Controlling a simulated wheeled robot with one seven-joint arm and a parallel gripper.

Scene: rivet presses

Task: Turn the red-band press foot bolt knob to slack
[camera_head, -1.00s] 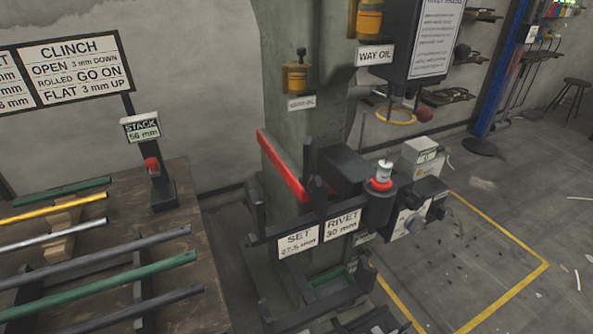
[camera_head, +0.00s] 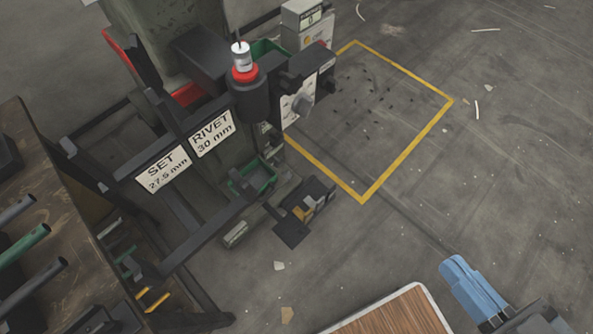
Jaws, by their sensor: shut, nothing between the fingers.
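The press with the red band (camera_head: 187,95) stands at the upper left, a grey-green column seen from above. A black cup with a red ring (camera_head: 245,75) and a white-topped cylinder stands on its front. A grey knob (camera_head: 302,104) sits on a pale plate on the box beside the cup. A black pedal-like unit (camera_head: 307,205) with yellow marks lies at the foot. I cannot tell which part is the foot bolt knob.
A rod table (camera_head: 40,160) stands at the left. A yellow floor outline (camera_head: 408,155) bounds open floor at the right. A blue object (camera_head: 470,288) and wooden-topped surface (camera_head: 395,312) show at the bottom.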

